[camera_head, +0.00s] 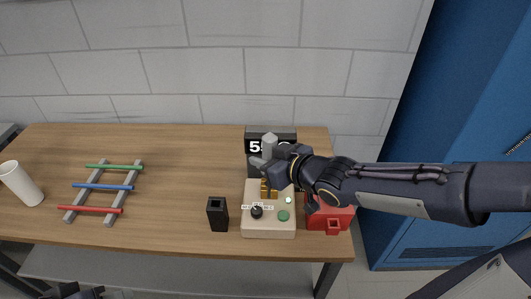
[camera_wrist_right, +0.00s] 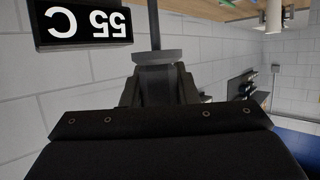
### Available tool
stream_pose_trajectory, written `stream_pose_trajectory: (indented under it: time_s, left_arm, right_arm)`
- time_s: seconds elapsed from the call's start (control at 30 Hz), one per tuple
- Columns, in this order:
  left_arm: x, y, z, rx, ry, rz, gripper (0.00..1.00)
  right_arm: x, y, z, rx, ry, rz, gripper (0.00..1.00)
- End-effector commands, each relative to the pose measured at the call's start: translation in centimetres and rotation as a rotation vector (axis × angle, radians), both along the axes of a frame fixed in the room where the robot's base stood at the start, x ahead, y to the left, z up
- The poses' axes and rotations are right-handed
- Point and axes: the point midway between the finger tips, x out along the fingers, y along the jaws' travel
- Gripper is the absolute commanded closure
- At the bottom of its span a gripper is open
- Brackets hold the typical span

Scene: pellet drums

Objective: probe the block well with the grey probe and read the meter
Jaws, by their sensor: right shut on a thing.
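My right gripper (camera_head: 268,162) is shut on the grey probe (camera_head: 269,143), whose handle stands up above the fingers. In the right wrist view its thin shaft (camera_wrist_right: 155,25) runs down below a grey collar. The gripper is over the brass block (camera_head: 264,189) on the beige unit (camera_head: 268,226). The probe tip is hidden, so I cannot tell how far it is in the well. The black meter (camera_head: 256,147) behind is partly covered; in the right wrist view it shows upside down and reads 55 C (camera_wrist_right: 83,24). Only dark parts of my left gripper (camera_head: 85,293) show at the bottom edge.
The beige unit has a black knob (camera_head: 256,212), a green button (camera_head: 283,216) and a pale lamp (camera_head: 288,200). A black open holder (camera_head: 218,214) stands left of it, a red box (camera_head: 330,216) right. A rack with coloured rods (camera_head: 103,187) and a white cup (camera_head: 21,184) stand left.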

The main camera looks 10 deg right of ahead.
Motion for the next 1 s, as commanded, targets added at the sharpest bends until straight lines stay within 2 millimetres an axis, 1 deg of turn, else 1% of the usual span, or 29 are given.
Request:
stream_pose_trajectory:
  time_s: [0.03,0.3,0.5,0.63,1.0]
  left_arm:
    - [0.0,0.0,-0.4,0.000,0.000,0.000,0.64]
    - [0.0,0.0,-1.3,0.000,0.000,0.000,0.64]
    - [0.0,0.0,-1.8,0.000,0.000,0.000,0.64]
    - [0.0,0.0,-1.9,0.000,0.000,0.000,0.64]
    - [0.0,0.0,-1.8,0.000,0.000,0.000,0.64]
  right_arm:
    - [-0.6,0.2,-0.1,0.001,-0.003,0.001,0.98]
    - [-3.1,0.9,0.2,-0.001,-0.004,0.002,0.98]
    - [-4.7,1.4,0.4,0.001,-0.003,0.001,0.98]
    - [-5.1,1.5,0.4,0.000,-0.001,0.001,0.98]
    - [-5.1,1.5,0.5,0.001,-0.001,0.001,0.98]
